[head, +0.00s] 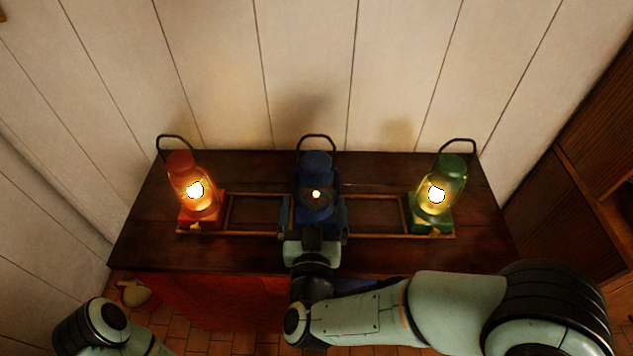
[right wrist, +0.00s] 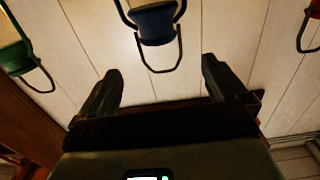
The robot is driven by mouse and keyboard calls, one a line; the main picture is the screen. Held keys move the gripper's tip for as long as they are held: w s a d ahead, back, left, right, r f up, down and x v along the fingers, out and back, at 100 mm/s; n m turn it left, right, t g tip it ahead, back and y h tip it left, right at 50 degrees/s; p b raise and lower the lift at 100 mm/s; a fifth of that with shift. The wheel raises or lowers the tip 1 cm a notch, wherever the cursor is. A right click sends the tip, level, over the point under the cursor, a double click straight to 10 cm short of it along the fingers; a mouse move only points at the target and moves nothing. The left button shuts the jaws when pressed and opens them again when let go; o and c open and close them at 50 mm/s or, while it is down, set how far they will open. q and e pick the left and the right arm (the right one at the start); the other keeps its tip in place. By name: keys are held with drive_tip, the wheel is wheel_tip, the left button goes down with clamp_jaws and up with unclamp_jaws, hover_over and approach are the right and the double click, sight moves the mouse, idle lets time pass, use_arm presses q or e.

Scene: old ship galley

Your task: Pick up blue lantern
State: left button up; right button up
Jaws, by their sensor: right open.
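The blue lantern (head: 316,170) stands upright in the middle of the dark wooden cabinet top, its small flame lit and its wire handle raised. My right gripper (head: 313,208) is open, with one finger on each side of the lantern's lower body. Whether the fingers touch it I cannot tell. The right wrist view shows the open fingers (right wrist: 162,88) and, at the top edge, the blue lantern's upper part (right wrist: 153,24) with its handle. The lantern's base is partly hidden by my gripper. Only part of my left arm shows at the lower left.
A lit red lantern (head: 181,165) stands to the left and a lit green lantern (head: 452,168) to the right. A low wooden frame (head: 258,196) runs along the top around the lanterns. A plank wall (head: 310,60) rises behind. Brown shelving (head: 575,140) stands at right.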

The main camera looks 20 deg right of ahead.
sight(316, 159)
drive_tip(key=x, duration=1.3)
drive_tip(key=shift+w+d+p, duration=0.15)
drive_tip(key=shift+d+p, duration=0.05)
drive_tip(key=shift+p, duration=0.15)
drive_tip(key=c, duration=1.7)
drive_tip(key=shift+r, duration=0.15)
